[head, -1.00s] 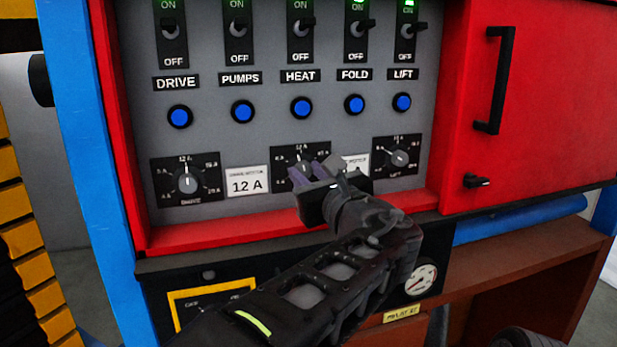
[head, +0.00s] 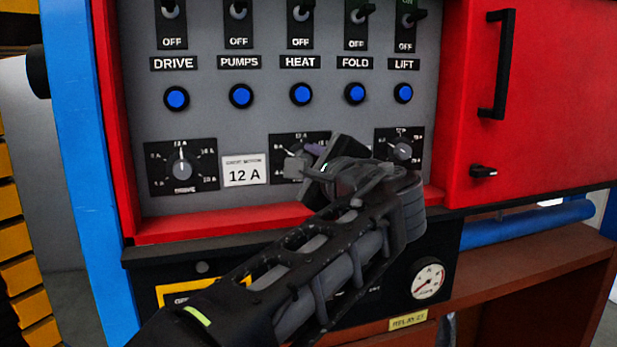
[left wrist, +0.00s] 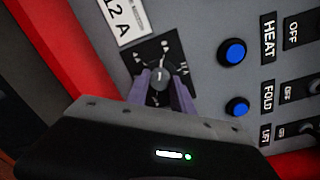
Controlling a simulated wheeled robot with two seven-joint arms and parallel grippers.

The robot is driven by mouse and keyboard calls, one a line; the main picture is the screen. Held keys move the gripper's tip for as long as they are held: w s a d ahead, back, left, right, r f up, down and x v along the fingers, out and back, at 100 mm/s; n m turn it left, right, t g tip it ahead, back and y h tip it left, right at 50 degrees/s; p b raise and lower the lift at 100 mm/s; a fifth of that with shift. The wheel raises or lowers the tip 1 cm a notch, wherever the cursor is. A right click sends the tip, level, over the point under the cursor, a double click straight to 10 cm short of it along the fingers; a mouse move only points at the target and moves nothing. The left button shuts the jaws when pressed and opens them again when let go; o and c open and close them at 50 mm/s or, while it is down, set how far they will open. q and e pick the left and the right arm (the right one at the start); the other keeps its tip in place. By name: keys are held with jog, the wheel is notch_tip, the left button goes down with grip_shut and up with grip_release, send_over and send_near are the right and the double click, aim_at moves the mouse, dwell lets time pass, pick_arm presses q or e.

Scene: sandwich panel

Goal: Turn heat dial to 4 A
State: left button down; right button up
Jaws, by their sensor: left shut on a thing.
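The heat dial (head: 283,168) is a black plate with a grey knob and current marks, in the lower row of the grey panel. My left gripper (head: 308,160) covers its right part in the head view. In the left wrist view, the purple fingers of my left gripper (left wrist: 159,80) are shut on the dial's knob (left wrist: 158,74), one on each side. A short white mark shows on the knob, but I cannot read which value it points to. The HEAT label (head: 300,63) and a blue button (head: 302,94) are above the dial. My right gripper is not in view.
The drive dial (head: 182,168) and a "12 A" card (head: 244,170) are to the left. The lift dial (head: 402,149) is to the right, close to my wrist. A red ledge (head: 215,228) runs below the panel. A red door with a black handle (head: 496,64) is at the right.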

pick_arm(q)
jog(key=n+b, duration=0.4)
jog(key=n, duration=0.2)
jog(key=shift+f+h, duration=0.15)
jog(key=shift+h, duration=0.15)
jog(key=shift+n+b, duration=0.8)
jog(key=shift+n, duration=0.4)
jog(key=shift+n+b, duration=0.5)
jog(key=shift+n, duration=0.5)
jog(key=c, duration=1.1)
grip_release()
jog(key=shift+r, duration=0.2)
